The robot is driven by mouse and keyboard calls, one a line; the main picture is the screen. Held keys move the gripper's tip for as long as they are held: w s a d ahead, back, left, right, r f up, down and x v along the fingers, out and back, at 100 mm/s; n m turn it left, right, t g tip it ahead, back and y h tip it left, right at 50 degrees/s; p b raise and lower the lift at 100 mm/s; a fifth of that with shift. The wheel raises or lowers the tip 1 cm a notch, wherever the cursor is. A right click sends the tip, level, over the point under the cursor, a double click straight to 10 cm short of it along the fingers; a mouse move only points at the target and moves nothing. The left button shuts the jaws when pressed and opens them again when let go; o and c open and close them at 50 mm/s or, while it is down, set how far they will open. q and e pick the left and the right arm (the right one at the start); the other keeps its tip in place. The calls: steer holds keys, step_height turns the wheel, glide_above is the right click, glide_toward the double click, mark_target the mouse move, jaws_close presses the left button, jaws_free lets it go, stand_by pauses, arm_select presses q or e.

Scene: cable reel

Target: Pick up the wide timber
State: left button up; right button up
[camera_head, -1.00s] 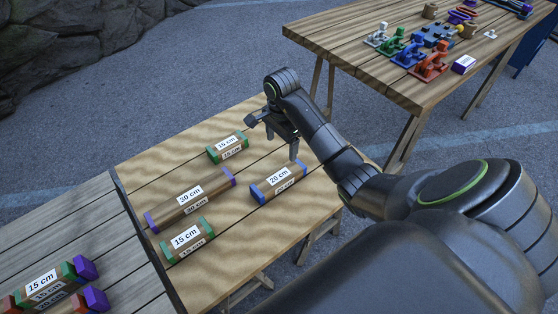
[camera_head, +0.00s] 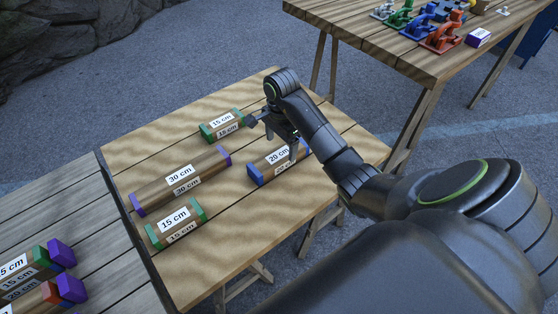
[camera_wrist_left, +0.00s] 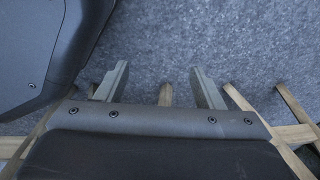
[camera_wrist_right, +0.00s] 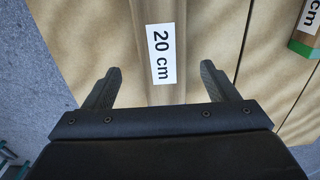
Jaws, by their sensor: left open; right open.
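Several wooden timbers lie on the light table. None is marked as wide. A 20 cm timber with blue ends (camera_head: 262,168) lies under my right gripper (camera_head: 272,136), which partly covers it. In the right wrist view, the 20 cm timber (camera_wrist_right: 161,25) runs between the open, empty fingers (camera_wrist_right: 161,70). The right gripper seems to be above it. A 30 cm timber with purple ends (camera_head: 205,168) lies to the left. Green-ended 15 cm timbers lie behind (camera_head: 222,123) and in front (camera_head: 176,222). My left gripper (camera_wrist_left: 158,70) is open and empty over grey ground.
A grey plank table (camera_head: 75,220) at the left holds more labelled timbers with coloured ends. A second wooden table (camera_head: 400,50) at the back right carries coloured clamp-like parts and a small box (camera_head: 478,38). Bare board shows between the timbers.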

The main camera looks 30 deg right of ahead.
mark_target(279, 154)
arm_select(q)
steer(key=shift+w+f, duration=0.2)
steer(key=shift+w, duration=0.1)
arm_select(e)
steer(key=shift+f, duration=0.45)
steer(key=shift+a+f+b, duration=0.1)
steer(key=shift+f+b, duration=0.5)
steer(key=shift+b, duration=0.25)
steer(key=shift+w+a+f+b, duration=0.15)
steer(key=shift+f+b, duration=0.3)
steer(key=shift+f, duration=1.4)
arm_select(q)
steer(key=w, duration=0.1)
steer(key=w+r, duration=0.1)
steer(key=w+d, duration=0.1)
steer(key=shift+r, duration=0.25)
arm_select(e)
steer(key=shift+c, duration=0.3)
steer(key=c, duration=1.1)
steer(key=shift+r, duration=0.1)
steer(key=shift+c, duration=0.2)
